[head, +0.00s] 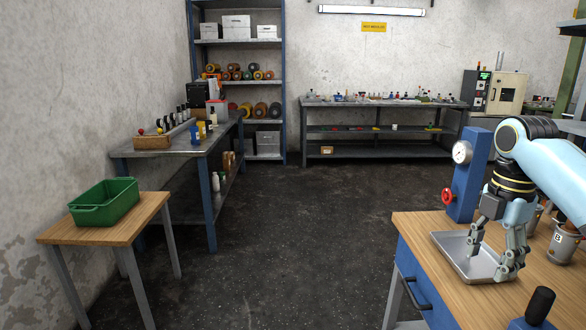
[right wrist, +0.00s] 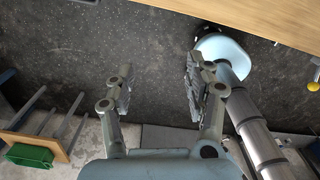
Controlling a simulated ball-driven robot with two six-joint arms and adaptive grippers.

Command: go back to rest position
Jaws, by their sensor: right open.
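My right gripper (head: 489,262) hangs at the right in the head view, fingers pointing down. It appears in front of a shallow metal tray (head: 449,241) on the wooden-topped workbench (head: 415,222). In the right wrist view its two fingers (right wrist: 158,66) are spread wide with nothing between them. Dark floor shows beyond the fingertips there, so contact with the tray is not seen. The tray's visible part is empty; the gripper hides some of it. My left gripper is not seen in either view.
A blue stand (head: 468,180) with gauge and red handwheel, and a canister marked B (head: 563,243), stand on the workbench near my right arm. A green crate (head: 105,203) sits on a small table (head: 150,207) at left. The middle floor is clear.

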